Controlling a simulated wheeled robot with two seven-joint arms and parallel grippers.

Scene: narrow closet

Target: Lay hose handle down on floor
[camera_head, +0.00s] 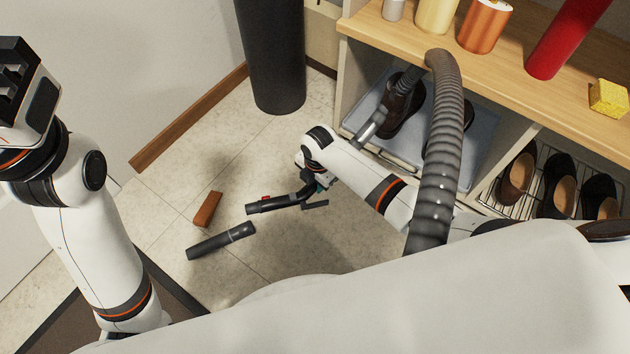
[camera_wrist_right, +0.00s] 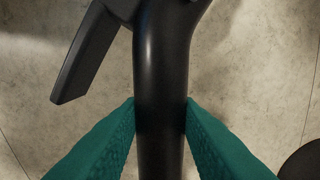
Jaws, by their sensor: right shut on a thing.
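The black hose handle (camera_head: 272,203) is low over the tiled floor (camera_head: 268,160), left of the shelf unit. I cannot tell whether it touches the floor. My right gripper (camera_head: 318,186) is shut on it; its teal fingers (camera_wrist_right: 160,125) press both sides of the black tube (camera_wrist_right: 163,70) in the right wrist view. A lever-like black part (camera_wrist_right: 88,55) sticks out beside the tube. The grey ribbed hose (camera_head: 440,150) arches up in front of the shelf, over my right arm. My left gripper (camera_head: 18,85) is raised at the far left; its jaw opening is unclear.
A black tube (camera_head: 221,241) and a brown block (camera_head: 208,209) lie on the floor left of the handle. A dark cylinder (camera_head: 270,55) stands behind. The shelf unit (camera_head: 375,32) at right holds bottles and shoes (camera_head: 516,178). Bare floor shows behind the handle.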

